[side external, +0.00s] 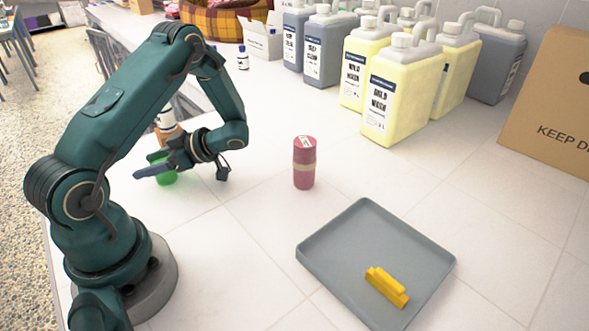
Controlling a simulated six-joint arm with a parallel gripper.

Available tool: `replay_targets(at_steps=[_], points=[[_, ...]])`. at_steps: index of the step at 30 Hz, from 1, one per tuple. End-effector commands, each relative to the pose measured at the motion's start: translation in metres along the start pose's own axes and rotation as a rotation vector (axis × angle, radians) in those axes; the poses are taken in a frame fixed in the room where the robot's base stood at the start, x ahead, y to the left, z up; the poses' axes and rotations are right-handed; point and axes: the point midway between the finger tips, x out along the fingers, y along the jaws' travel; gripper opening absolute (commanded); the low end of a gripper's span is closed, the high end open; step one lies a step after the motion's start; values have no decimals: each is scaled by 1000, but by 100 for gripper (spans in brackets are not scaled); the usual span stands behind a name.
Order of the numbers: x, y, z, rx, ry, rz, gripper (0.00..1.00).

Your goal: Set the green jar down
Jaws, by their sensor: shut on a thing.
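The green jar (166,177) is small and mostly hidden behind my gripper (160,166), at the left of the white tiled worktop in the side external view. My gripper is shut on the jar, with one dark finger crossing in front of it. The jar looks roughly upright and low over the worktop. I cannot tell whether its base touches the surface.
A red jar (304,165) stands right of my gripper. A grey tray (345,245) holds a yellow object (386,286). An orange-brown bottle (168,128) stands behind my gripper. Large jugs (402,95) and a cardboard box (548,120) line the back.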

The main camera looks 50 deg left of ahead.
Motion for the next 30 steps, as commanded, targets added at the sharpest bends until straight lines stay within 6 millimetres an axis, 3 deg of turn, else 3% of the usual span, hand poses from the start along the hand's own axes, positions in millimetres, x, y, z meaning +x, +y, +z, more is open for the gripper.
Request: replay_targets(at_steps=[4,5,6,7,19,23,30], points=[[1,0,3,1,1,-1,6],[1,0,3,0,0,0,68],[1,0,2,0,0,0,83],[1,0,2,0,0,0,90],[0,0,-1,-1,0,0,90],[-19,1,0,-3,0,5,90],[-72,1,0,-2,-2,7,90]])
